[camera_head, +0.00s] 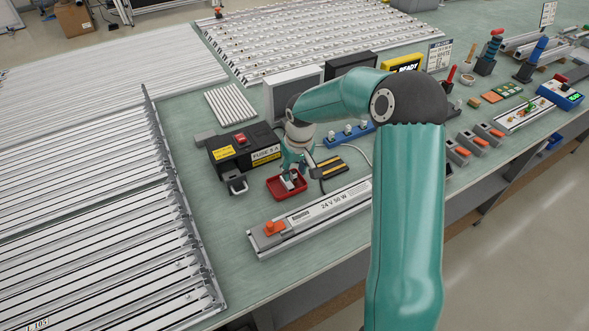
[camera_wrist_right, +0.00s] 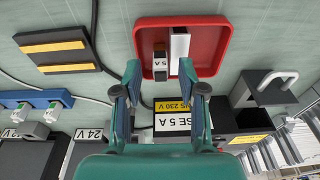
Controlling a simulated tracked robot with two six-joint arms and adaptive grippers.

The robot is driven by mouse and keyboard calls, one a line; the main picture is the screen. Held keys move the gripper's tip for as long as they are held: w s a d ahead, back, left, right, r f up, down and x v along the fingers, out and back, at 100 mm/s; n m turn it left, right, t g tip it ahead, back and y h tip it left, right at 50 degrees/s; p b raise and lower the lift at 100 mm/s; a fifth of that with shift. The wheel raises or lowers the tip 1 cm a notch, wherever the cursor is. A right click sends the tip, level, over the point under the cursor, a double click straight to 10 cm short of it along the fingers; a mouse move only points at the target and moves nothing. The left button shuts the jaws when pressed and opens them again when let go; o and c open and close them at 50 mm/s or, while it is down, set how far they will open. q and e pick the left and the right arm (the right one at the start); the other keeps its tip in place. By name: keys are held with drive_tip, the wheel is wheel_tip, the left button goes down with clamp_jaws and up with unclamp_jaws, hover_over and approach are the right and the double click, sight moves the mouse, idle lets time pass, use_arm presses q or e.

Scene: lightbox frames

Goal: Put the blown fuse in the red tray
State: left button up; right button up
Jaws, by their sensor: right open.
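The red tray (camera_head: 271,190) lies on the bench in front of the black fuse box. It also shows in the wrist view (camera_wrist_right: 215,35). In it lie a small dark piece with a white label marked 5 A (camera_wrist_right: 160,66) and a white strip-like piece (camera_wrist_right: 180,45). I cannot tell which is the blown fuse. My right gripper (camera_head: 291,168) is over the tray; in the wrist view its open fingers (camera_wrist_right: 159,70) stand apart on either side of the 5 A piece, with no visible grip on it. My left gripper is out of view.
The black fuse box (camera_head: 232,158) with a red switch stands behind left, a grey loop-handled part (camera_head: 237,185) at its front. A black and yellow block (camera_head: 334,167) lies right of the tray. A long 24 V light unit (camera_head: 315,211) lies in front. Aluminium frames (camera_head: 90,220) fill the left.

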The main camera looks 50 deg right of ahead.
wheel_tip(320, 180, up, 12)
drive_tip(key=s+b, duration=0.1)
drive_tip(key=shift+s+a, duration=0.2)
drive_tip(key=shift+s, duration=0.2)
idle(0.6)
